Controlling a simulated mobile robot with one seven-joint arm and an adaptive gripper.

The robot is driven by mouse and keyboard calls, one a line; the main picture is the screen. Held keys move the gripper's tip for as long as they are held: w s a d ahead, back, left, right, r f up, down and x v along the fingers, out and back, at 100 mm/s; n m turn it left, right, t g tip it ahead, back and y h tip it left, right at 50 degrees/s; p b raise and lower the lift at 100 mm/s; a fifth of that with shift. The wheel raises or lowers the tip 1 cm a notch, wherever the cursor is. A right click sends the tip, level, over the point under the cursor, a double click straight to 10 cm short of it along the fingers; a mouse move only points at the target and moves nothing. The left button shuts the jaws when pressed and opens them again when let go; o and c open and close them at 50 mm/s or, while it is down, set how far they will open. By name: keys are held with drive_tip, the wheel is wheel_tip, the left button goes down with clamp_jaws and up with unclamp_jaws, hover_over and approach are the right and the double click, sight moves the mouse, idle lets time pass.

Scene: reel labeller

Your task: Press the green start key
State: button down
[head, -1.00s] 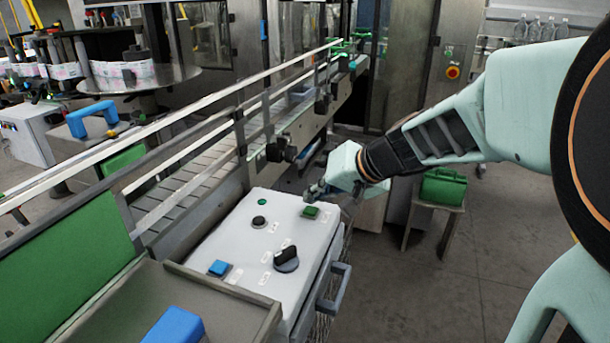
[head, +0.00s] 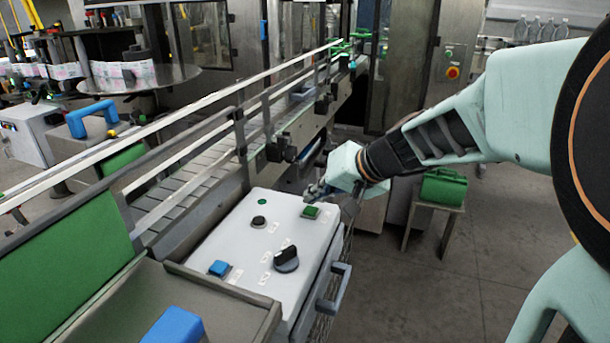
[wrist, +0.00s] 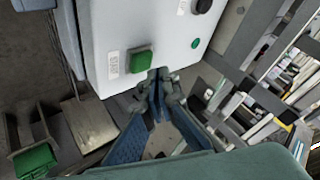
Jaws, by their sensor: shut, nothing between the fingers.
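The green start key (head: 311,211) is a square green button near the far right corner of the white control panel (head: 228,262). It also shows in the wrist view (wrist: 141,62), beside a small printed label. My gripper (head: 316,193) is shut and empty. In the wrist view its fingertips (wrist: 158,75) are close beside the key, below and to its right in the picture. A small gap shows between the fingertips and the key's face there. In the head view the fingertips are just beyond the key. I cannot tell their exact height above the panel.
The panel also carries a black selector knob (head: 286,259), a blue key (head: 219,268), a black button (head: 259,221) and a small green lamp (head: 262,201). A conveyor with rails (head: 190,168) runs behind it. A green case (head: 443,187) sits on a stand to the right.

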sight(314, 210)
drive_tip(key=shift+f+b, duration=0.45)
drive_tip(key=shift+b, duration=0.15)
drive_tip(key=shift+f+b, duration=0.5)
drive_tip(key=shift+b, duration=0.15)
idle(0.6)
drive_tip(key=shift+r, duration=0.1)
drive_tip(key=shift+r+p, duration=0.5)
drive_tip(key=shift+r, duration=0.35)
drive_tip(key=shift+r+p, duration=1.55)
drive_tip(key=shift+r, duration=0.95)
